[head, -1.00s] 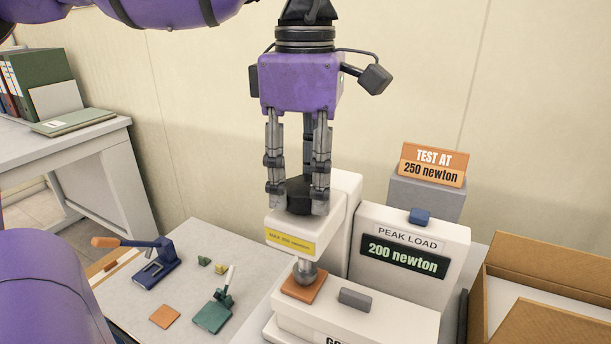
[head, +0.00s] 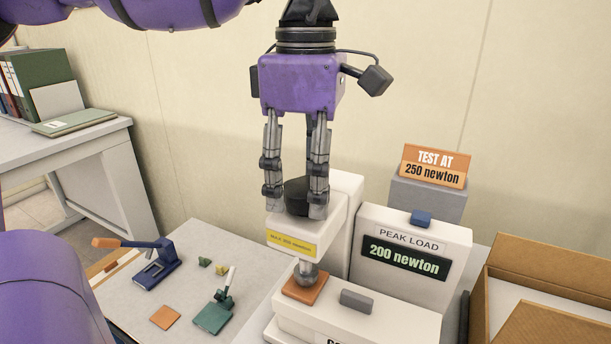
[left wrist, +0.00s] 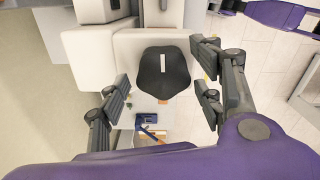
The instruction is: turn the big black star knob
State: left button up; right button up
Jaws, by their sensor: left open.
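The big black star knob (head: 296,192) sits on top of the white press head (head: 292,240), which bears a yellow label. My left gripper (head: 295,203) points straight down over it, with fingers on either side of the knob. In the left wrist view the knob (left wrist: 163,75) shows from above with a white mark on it. The fingers of my left gripper (left wrist: 165,95) stand open, with visible gaps between them and the knob. In the head view the fingers hide part of the knob. My right gripper is not in view.
A display (head: 404,256) reads PEAK LOAD 200 newton, and an orange sign (head: 433,166) behind it reads TEST AT 250 newton. An orange square (head: 305,288) lies under the press's round tip. A blue lever tool (head: 154,265) and a cardboard box (head: 545,268) stand at the sides.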

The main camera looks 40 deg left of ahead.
aim_at(305, 184)
pick_arm(q)
notch_tip(305, 184, up, 12)
dwell(0.5)
dwell(1.4)
